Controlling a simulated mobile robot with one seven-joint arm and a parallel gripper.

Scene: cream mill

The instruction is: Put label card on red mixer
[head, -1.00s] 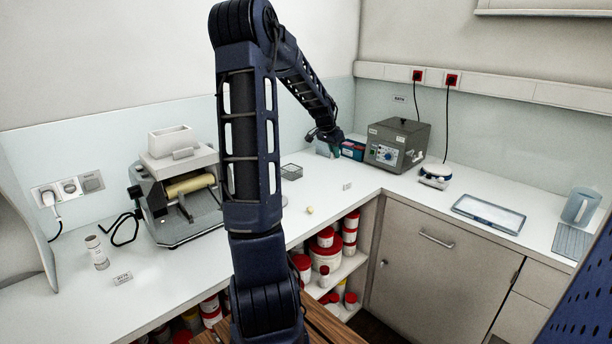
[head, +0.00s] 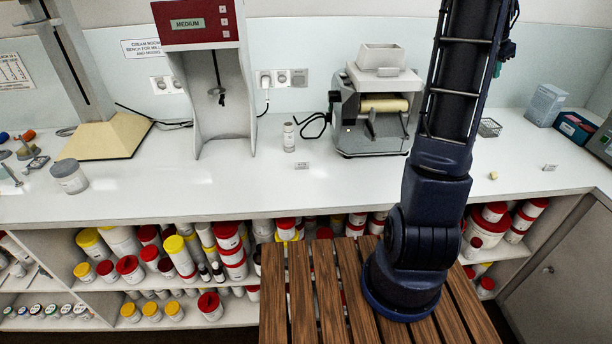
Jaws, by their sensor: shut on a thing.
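The red mixer (head: 195,24) stands on the bench at upper left in the head view. It has a red head with a small display reading MEDIUM, a pale body and a thin stirring shaft. My gripper (head: 507,46) shows only in part at upper right, behind my upright arm. It is far to the right of the mixer and above the bench. Its fingertips and the thing between them are hidden. A small white label card (head: 301,166) stands on the bench before the roller mill, and another (head: 550,168) stands at the right.
A roller mill (head: 378,115) stands mid-bench, with a white bottle (head: 289,137) to its left. A stand with a cream base (head: 107,137) and a grey-lidded jar (head: 70,177) are at the left. A wire basket (head: 489,128) and boxes (head: 546,105) stand at the right. The bench front is largely clear.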

